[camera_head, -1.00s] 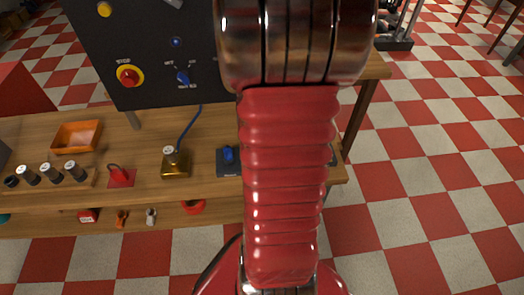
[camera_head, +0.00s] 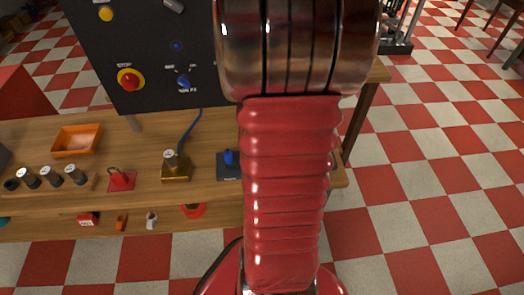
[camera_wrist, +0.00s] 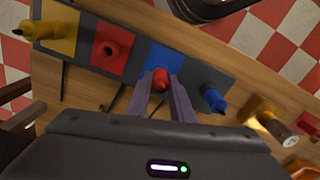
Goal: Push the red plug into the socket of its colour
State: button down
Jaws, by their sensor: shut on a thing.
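In the wrist view my gripper (camera_wrist: 160,92) is shut on the red plug (camera_wrist: 160,76). The plug is in front of the blue square (camera_wrist: 163,54) of a dark socket strip; whether it touches is unclear. The red square (camera_wrist: 95,60) is left of the plug, with a round red socket (camera_wrist: 112,47) that has a dark hole and looks empty. A yellow plug (camera_wrist: 35,29) is at the yellow square (camera_wrist: 62,38) further left. A blue plug (camera_wrist: 213,98) stands on the strip's dark right end; it also shows in the head view (camera_head: 229,157). There my arm hides my gripper and the red plug.
A brass block (camera_head: 175,173) with a blue cable stands on the wooden bench, left of the blue plug. A red padlock-like piece (camera_head: 121,181), several dark cylinders and an orange tray (camera_head: 77,140) are further left. A black control panel (camera_head: 150,60) rises behind.

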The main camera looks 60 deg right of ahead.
notch_tip(320, 180, up, 9)
jog(key=shift+r, duration=0.15)
jog(key=shift+s, duration=0.1)
dwell(0.8)
jog(key=shift+s+d+f, duration=1.05)
jog(key=shift+s+f, duration=0.1)
jog(key=shift+f, duration=0.15)
jog(key=shift+s+d+f, duration=1)
jog(key=shift+s+f, duration=0.15)
jog(key=shift+f, duration=0.15)
jog(key=shift+s+d+f, duration=1.05)
jog(key=shift+s+f, duration=0.1)
jog(key=shift+f, duration=0.15)
jog(key=shift+f, duration=1.05)
jog(key=c, duration=1.5)
grip_release()
